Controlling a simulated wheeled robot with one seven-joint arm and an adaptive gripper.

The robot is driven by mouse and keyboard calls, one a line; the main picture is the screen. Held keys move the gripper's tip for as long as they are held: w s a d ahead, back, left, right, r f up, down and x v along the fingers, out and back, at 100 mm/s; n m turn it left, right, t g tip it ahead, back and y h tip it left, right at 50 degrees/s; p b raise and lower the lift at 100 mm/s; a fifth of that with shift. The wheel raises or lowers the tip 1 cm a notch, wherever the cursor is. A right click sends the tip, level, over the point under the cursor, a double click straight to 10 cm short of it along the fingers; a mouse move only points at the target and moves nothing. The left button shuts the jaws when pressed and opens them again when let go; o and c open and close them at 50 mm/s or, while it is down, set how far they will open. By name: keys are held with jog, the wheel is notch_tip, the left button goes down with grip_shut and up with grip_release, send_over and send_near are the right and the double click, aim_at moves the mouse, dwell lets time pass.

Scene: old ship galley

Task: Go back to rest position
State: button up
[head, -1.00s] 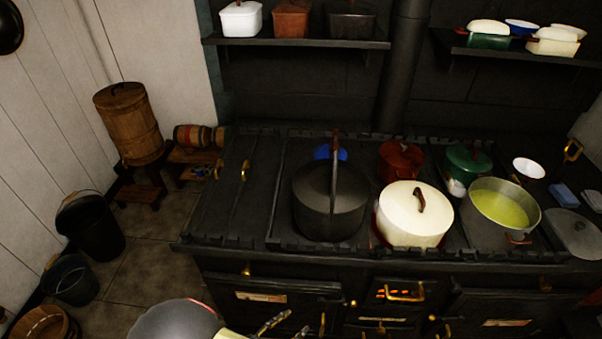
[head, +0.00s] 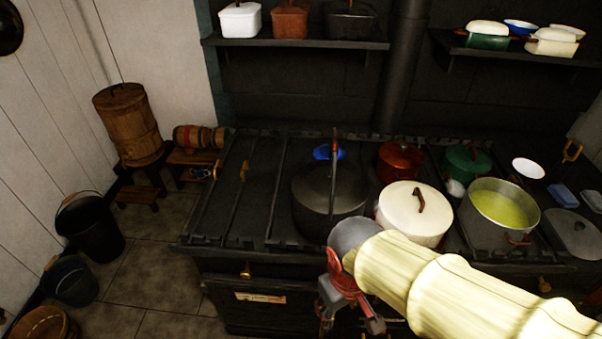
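My gripper (head: 348,318) hangs in front of the stove at the lower middle of the head view. My pale arm reaches to it from the lower right corner. The gripper shows red and grey parts and points downward. Its fingertips are small and dark against the stove front, so I cannot tell whether it is open or shut. I see nothing clearly held in it.
The black stove (head: 225,215) carries a large dark pot (head: 325,200), a cream lidded pot (head: 415,208) close behind my arm, and a pot of yellow-green liquid (head: 500,208). Buckets (head: 90,228) stand at left. The floor (head: 150,270) between is clear.

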jog(key=d+r+m+t, duration=0.4)
jog(key=d+r+m, duration=0.1)
jog(key=d+r, duration=0.6)
jog(key=shift+r+m+t, duration=0.25)
jog(key=shift+m+t, duration=0.05)
jog(key=shift+c, duration=0.4)
dwell(2.6)
